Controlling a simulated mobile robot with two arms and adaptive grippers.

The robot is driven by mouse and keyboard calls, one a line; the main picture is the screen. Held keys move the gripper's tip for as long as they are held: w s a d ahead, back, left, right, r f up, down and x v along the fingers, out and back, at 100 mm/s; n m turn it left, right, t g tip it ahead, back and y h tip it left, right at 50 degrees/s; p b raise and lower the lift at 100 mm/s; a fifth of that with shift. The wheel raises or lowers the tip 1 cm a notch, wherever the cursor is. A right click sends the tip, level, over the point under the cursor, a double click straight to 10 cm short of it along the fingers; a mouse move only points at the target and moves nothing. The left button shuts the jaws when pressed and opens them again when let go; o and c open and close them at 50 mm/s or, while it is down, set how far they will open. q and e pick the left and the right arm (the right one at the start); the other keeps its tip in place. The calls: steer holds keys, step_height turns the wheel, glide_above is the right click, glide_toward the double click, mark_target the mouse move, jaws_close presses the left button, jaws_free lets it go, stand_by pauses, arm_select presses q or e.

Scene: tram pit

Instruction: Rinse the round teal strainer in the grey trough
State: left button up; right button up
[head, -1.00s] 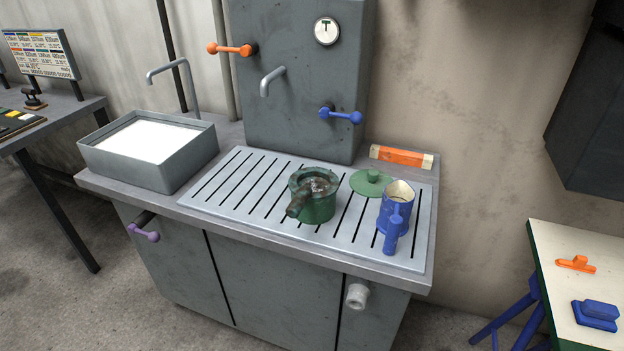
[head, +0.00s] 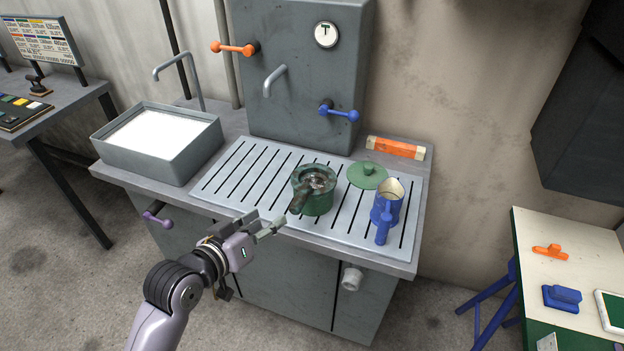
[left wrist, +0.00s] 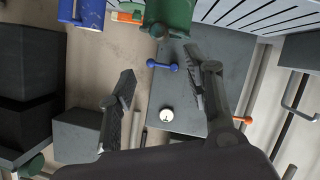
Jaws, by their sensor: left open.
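A green pot (head: 318,201) with a dark handle pointing front-left stands on the slotted drain board. Something round with a dark, mesh-like inside sits in its top; I cannot tell for sure whether this is the teal strainer. The grey trough (head: 150,172) stands at the left end of the counter, filled with something white, under a bent tap. My left gripper (head: 266,222) is open and empty, in front of the counter edge, left of the pot and apart from it. In the left wrist view the pot (left wrist: 178,12) shows at the top, beyond the open fingers. My right gripper is out of view.
A green lid (head: 368,179) and a blue jug (head: 386,203) stand right of the pot. An orange-and-white box (head: 397,147) lies behind them. A grey panel with an orange lever (head: 233,48), a blue lever (head: 340,112) and a spout rises behind. The board's left part is clear.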

mark_target(301, 197)
arm_select(q)
steer(key=p+x, duration=0.2)
steer(key=x, duration=0.8)
steer(key=shift+w+d+f, duration=0.1)
steer(key=shift+w+d, duration=0.05)
steer(key=shift+w, duration=0.1)
steer(key=p+x, duration=0.1)
steer(key=x, duration=0.3)
steer(key=shift+w+d+f+p, duration=0.2)
steer(key=shift+w+f+p, duration=0.15)
steer(key=shift+w, duration=0.25)
jaws_close()
